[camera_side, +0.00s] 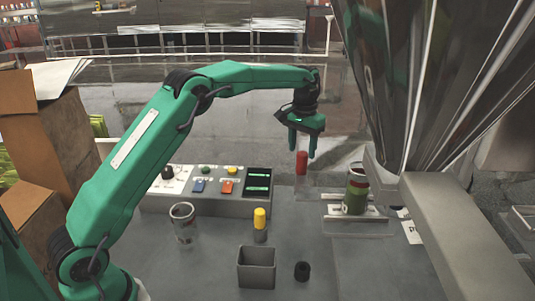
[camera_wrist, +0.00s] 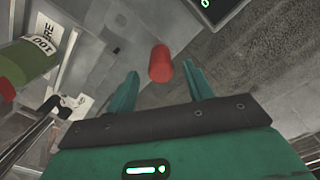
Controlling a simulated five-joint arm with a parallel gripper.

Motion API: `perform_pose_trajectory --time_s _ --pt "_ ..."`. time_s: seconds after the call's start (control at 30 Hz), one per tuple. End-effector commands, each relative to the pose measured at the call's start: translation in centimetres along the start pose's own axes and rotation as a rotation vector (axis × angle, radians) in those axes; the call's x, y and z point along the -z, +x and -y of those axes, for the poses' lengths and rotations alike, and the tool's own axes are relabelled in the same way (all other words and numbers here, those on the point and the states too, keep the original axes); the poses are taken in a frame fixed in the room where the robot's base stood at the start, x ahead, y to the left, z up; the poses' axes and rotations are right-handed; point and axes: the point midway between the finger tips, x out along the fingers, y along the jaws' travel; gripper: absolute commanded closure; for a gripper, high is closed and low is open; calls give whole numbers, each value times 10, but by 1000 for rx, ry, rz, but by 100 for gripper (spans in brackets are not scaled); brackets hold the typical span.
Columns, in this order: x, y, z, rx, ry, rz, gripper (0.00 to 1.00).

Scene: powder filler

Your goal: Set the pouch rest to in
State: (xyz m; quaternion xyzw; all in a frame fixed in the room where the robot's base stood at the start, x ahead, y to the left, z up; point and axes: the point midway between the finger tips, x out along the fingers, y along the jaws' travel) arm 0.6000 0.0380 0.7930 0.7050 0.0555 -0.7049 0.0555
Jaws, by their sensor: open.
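No part is clearly marked as the pouch rest. A red cylinder (camera_side: 302,163), perhaps a handle, stands upright on a pale, see-through-looking piece right of the control box. My gripper (camera_side: 302,152) is open and points down just above it, with fingertips on either side of its top. In the wrist view, the red cylinder (camera_wrist: 160,64) shows between and a little beyond the open fingertips (camera_wrist: 161,74); I cannot see contact. A green container (camera_side: 355,192) sits on a pale railed plate (camera_side: 340,218) under the metal hopper; it also shows in the wrist view (camera_wrist: 30,62).
The control box (camera_side: 200,209) with buttons and a dark display stands left of my gripper. The hopper (camera_side: 425,70) and a grey beam (camera_side: 455,235) bound the right.

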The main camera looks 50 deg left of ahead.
Motion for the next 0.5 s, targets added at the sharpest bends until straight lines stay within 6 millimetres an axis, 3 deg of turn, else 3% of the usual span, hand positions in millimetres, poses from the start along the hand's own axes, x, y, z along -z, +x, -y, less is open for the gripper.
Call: perform_pose_trajectory --time_s 0.3,0.5 --pt "-1 40 0 0 0 4 49" --pt "-1 56 0 0 0 1 49"
